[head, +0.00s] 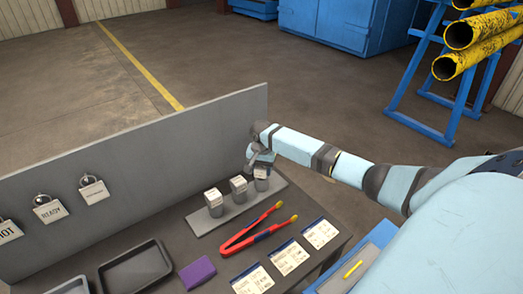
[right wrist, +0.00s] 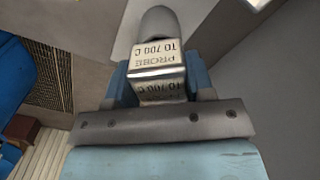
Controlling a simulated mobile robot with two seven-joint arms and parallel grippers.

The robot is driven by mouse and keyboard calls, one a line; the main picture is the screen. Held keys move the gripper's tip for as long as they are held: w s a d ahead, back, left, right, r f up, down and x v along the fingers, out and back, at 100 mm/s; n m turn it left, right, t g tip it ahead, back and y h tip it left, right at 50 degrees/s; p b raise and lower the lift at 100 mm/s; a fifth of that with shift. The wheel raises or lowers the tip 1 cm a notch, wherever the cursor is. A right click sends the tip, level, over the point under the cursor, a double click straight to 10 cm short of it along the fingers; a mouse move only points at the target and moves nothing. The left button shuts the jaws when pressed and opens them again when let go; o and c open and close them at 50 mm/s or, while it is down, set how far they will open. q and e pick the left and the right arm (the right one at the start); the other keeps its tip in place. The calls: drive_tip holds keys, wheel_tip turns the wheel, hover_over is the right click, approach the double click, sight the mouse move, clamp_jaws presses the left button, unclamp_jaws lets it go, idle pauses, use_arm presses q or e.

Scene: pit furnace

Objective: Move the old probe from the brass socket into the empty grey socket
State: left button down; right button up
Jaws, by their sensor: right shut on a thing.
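My right gripper (head: 260,160) is at the right end of the grey socket strip, by the rightmost grey cylinder (head: 262,184). In the right wrist view its blue fingers (right wrist: 158,84) are shut on a metallic block-shaped probe head (right wrist: 157,58) marked "PROBE TO 700 C". A rounded grey cylinder (right wrist: 158,20) shows just beyond the head. I cannot tell whether the probe is seated in it. No brass colour is distinguishable. My left gripper is not in view.
Red tongs (head: 250,237) with yellow tips lie before the strip. Several printed cards (head: 288,257), a purple block (head: 197,272) and a dark tray (head: 136,270) lie on the bench. An upright grey panel (head: 140,180) with hanging padlock tags closes off the back.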

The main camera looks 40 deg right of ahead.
drive_tip(key=shift+r+p, duration=0.1)
drive_tip(key=shift+p, duration=0.25)
drive_tip(key=shift+f, duration=0.65)
drive_tip(key=o, duration=0.7)
wheel_tip(320, 180, up, 3)
drive_tip(key=p, duration=0.3)
drive_tip(key=shift+r, duration=0.15)
drive_tip(key=shift+r+p, duration=0.45)
drive_tip(key=shift+r, duration=3.4)
